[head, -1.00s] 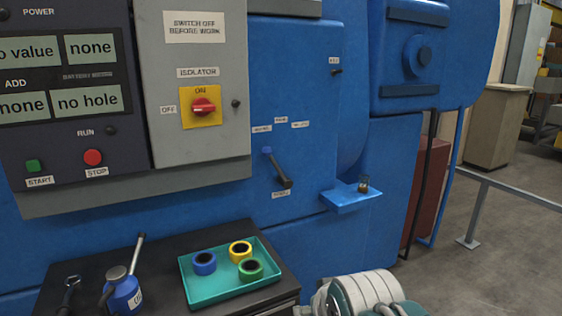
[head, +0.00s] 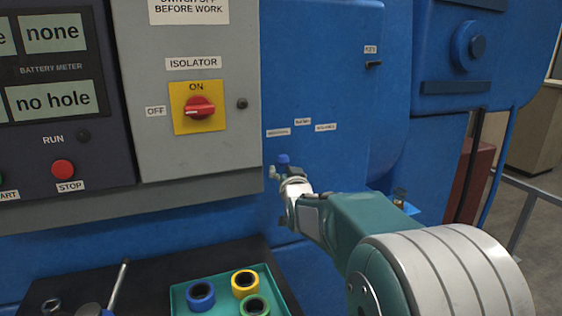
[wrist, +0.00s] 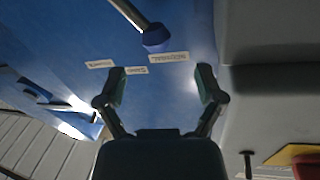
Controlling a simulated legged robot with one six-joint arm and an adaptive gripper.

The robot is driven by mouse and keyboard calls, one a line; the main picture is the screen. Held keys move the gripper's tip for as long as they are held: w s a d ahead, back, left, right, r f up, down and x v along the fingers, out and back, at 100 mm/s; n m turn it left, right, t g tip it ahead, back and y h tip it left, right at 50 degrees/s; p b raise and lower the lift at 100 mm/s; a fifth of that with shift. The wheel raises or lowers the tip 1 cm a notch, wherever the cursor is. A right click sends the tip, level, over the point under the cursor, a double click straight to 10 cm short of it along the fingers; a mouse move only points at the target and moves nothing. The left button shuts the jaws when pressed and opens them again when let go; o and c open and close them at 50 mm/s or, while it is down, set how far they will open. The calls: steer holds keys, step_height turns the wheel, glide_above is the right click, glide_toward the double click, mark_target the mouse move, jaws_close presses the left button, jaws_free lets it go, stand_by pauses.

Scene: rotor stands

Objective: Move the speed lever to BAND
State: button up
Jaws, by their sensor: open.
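The speed lever's blue knob (head: 283,159) shows in the head view in front of the blue machine panel, below the left of three small labels (head: 302,122). My gripper mostly hides its shaft in this view. In the wrist view the lever (wrist: 133,18) comes down from the top edge, its knob beside the rightmost label (wrist: 168,57). The label lettering is too small to read surely. My gripper (wrist: 161,78) is open, its fingers spread wide and pointing towards the knob, nothing between them. In the head view my gripper (head: 278,173) is close to the knob; contact cannot be told.
A grey isolator box (head: 205,60) with a red switch (head: 199,108) stands out left of the lever. Below is a teal tray (head: 178,296) with coloured rings. A small blue shelf (head: 414,213) is partly hidden behind my arm. Panel space around the labels is clear.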

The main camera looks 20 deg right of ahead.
mark_target(284, 163)
steer(key=w, duration=0.2)
steer(key=w+d, duration=0.1)
steer(key=w, duration=0.1)
steer(key=w+d, duration=0.1)
steer(key=w, duration=0.1)
steer(key=shift+w+d+f, duration=0.1)
steer(key=shift+w, duration=0.65)
steer(key=shift+a, duration=0.2)
steer(key=shift+c, duration=0.4)
steer(key=shift+d, duration=0.1)
jaws_close()
